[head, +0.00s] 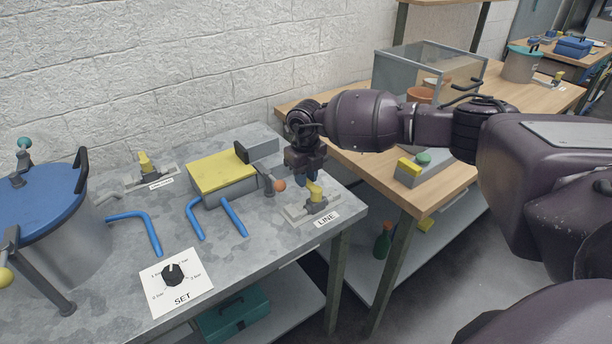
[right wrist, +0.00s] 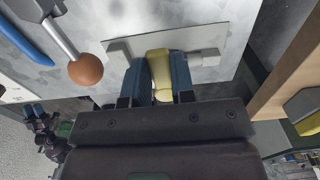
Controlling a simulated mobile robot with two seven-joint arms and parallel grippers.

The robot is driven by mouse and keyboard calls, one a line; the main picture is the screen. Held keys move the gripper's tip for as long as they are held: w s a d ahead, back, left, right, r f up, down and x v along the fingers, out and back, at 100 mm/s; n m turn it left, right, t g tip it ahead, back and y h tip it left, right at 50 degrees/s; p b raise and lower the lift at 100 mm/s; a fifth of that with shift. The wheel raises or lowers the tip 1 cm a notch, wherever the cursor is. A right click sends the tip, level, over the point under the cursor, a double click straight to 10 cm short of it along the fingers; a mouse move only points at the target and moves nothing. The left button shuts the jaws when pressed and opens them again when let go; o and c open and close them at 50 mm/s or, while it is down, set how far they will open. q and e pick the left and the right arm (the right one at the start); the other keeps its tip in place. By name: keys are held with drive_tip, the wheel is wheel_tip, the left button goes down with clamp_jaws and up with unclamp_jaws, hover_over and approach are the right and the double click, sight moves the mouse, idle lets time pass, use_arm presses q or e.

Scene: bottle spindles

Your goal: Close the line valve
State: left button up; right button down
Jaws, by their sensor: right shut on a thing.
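The line valve has a yellow handle (head: 314,190) on a grey body, mounted on a light plate (head: 296,214) beside the LINE label (head: 326,220), at the right end of the metal table. My right gripper (head: 307,181) reaches down over it. In the right wrist view the blue fingertips (right wrist: 161,82) stand on both sides of the yellow handle (right wrist: 158,70) and are shut on it. The grey pipe stubs (right wrist: 205,58) show on either side. My left gripper is not in view.
A lever with an orange ball (head: 280,185) stands close left of the valve, by a yellow-topped block (head: 222,172). Blue pipes (head: 234,218), a SET dial (head: 173,272), another yellow-handled valve (head: 146,164) and a blue-lidded pot (head: 48,205) share the metal table (head: 262,262). A wooden table (head: 372,165) adjoins.

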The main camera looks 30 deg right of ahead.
drive_tip(key=c, duration=1)
unclamp_jaws()
drive_tip(key=shift+o, duration=0.2)
wheel_tip(320, 180, up, 11)
drive_tip(key=p, duration=0.1)
drive_tip(key=shift+f, duration=0.1)
